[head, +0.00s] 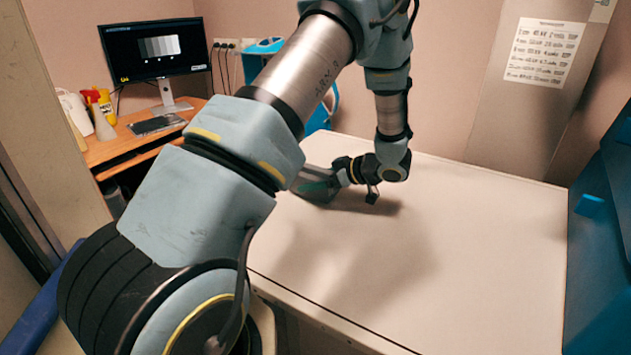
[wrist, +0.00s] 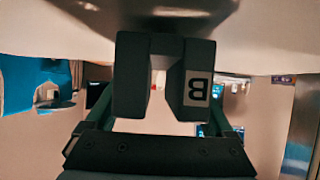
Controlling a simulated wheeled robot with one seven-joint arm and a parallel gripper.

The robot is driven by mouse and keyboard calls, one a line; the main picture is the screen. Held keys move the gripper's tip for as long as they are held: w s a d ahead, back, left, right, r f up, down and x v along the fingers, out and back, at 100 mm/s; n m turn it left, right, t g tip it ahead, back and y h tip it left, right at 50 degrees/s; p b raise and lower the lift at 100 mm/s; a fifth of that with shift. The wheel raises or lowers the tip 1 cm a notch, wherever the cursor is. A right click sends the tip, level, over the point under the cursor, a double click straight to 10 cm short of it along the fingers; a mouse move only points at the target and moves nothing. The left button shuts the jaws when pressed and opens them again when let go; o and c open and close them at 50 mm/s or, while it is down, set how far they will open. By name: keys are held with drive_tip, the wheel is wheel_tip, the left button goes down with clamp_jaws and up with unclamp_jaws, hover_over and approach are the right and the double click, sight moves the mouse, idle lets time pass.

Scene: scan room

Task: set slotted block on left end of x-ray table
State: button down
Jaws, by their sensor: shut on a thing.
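The slotted block (wrist: 131,80) is dark grey, with two thick legs joined by a bridge and a white label marked B on the right leg. My gripper (wrist: 160,112) is shut on it, with a green finger at each side in the wrist view. In the head view my gripper (head: 322,183) is low over the far left part of the pale x-ray table (head: 480,260), and the block is partly hidden there by the gripper. I cannot tell whether the block touches the tabletop.
A wooden desk (head: 135,147) with a monitor (head: 155,50), keyboard (head: 157,125) and bottles stands beyond the table's left end. A blue object (head: 600,220) stands at the right edge. The visible middle and right of the tabletop are clear.

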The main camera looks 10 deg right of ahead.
drive_tip(key=shift+f, duration=0.4)
unclamp_jaws()
drive_tip(key=shift+f, duration=0.15)
